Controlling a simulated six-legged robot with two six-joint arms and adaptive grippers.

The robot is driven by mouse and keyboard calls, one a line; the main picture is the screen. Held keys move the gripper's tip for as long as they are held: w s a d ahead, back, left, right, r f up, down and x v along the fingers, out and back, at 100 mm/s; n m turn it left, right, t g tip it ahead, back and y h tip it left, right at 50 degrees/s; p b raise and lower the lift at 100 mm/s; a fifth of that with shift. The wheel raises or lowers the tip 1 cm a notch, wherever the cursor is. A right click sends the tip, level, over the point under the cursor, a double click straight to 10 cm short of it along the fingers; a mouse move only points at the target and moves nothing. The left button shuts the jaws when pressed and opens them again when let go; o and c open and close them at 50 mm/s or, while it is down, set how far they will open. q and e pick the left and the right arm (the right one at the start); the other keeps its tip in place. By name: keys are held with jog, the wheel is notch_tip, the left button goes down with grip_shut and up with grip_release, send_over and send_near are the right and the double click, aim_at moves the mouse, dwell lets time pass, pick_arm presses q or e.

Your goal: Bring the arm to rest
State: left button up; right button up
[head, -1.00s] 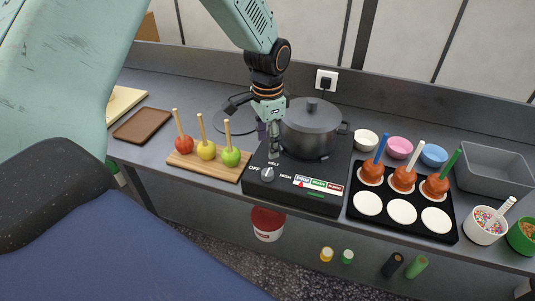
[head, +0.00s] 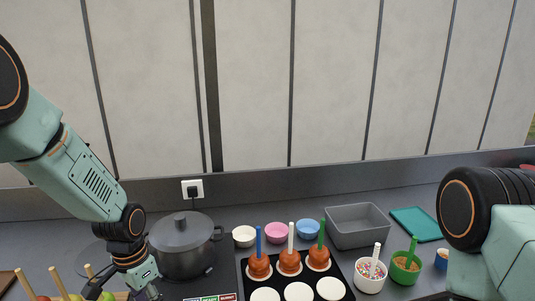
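My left arm comes in from the left edge. Its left gripper (head: 150,292) points down at the bottom edge, just left of the grey lidded pot (head: 182,250). The fingertips are small and partly cut off, so I cannot tell whether they are open or shut. I see nothing held in the visible part. Part of my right arm shows at the right edge; its gripper is out of view.
Apples on sticks (head: 75,297) are cut off at lower left. Three coated apples (head: 290,262) stand on a black tray (head: 244,272). Behind are small bowls (head: 276,231), a grey bin (head: 358,224) and a teal board (head: 416,224). Sprinkle cups (head: 370,276) stand at right.

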pick_arm(q)
jog(key=s+d+f+n, duration=0.3)
jog(key=s+d+f, duration=0.1)
jog(key=s+f, duration=0.75)
jog(key=s+d+f+n, duration=0.1)
jog(key=s+f+n, duration=0.2)
jog(key=s, duration=1.5)
notch_tip(320, 180, down, 18)
jog(key=b, duration=1.8)
jog(key=shift+w+d+r, duration=0.2)
jog(key=shift+r, duration=0.05)
